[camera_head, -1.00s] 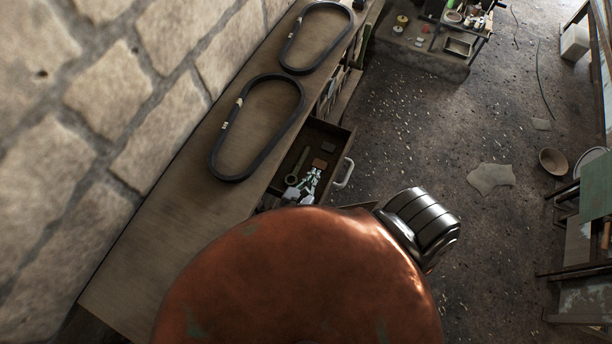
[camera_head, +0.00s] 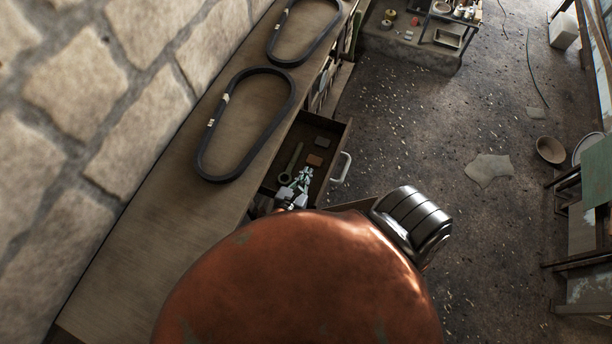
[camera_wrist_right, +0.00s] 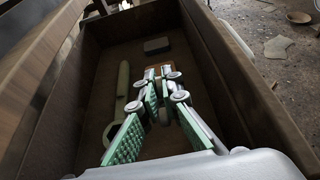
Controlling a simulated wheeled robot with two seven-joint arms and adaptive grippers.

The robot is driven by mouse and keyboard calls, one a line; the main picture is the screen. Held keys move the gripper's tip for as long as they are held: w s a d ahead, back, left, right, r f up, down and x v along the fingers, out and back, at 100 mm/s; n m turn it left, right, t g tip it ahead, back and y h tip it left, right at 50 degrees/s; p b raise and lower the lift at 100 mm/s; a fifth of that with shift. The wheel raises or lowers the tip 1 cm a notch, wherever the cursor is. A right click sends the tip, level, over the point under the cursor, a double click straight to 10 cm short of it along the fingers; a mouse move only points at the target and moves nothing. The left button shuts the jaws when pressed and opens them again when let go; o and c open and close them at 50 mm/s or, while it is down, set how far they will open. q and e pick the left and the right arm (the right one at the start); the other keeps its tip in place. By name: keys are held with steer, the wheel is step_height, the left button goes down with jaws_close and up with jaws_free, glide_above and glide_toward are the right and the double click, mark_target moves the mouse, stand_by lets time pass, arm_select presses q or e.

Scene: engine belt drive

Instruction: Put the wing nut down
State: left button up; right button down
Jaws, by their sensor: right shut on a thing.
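My right gripper (camera_head: 303,180) is inside the open drawer (camera_head: 345,132), pointing down into it. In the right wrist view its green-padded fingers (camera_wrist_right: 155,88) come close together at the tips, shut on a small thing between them. That thing, the wing nut, is hidden by the fingers, so I cannot make out its shape. The fingertips are beside a brown block on the drawer floor (camera_head: 314,160). My left gripper is not in view.
A green-grey ring spanner (camera_wrist_right: 122,88) and a dark block (camera_wrist_right: 157,45) lie in the drawer. Two black belts, the nearer one (camera_head: 203,160) and the farther one (camera_head: 272,45), lie on the bench (camera_head: 135,235) along the stone wall. Drawer walls stand close around the gripper.

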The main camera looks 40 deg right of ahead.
steer(key=shift+f, duration=0.2)
steer(key=shift+f, duration=0.35)
steer(key=c, duration=2.1)
jaws_free()
steer(key=shift+r, duration=0.15)
steer(key=shift+r, duration=0.3)
steer(key=shift+p+v, duration=3.85)
steer(key=shift+v, duration=2.25)
steer(key=shift+d, duration=0.15)
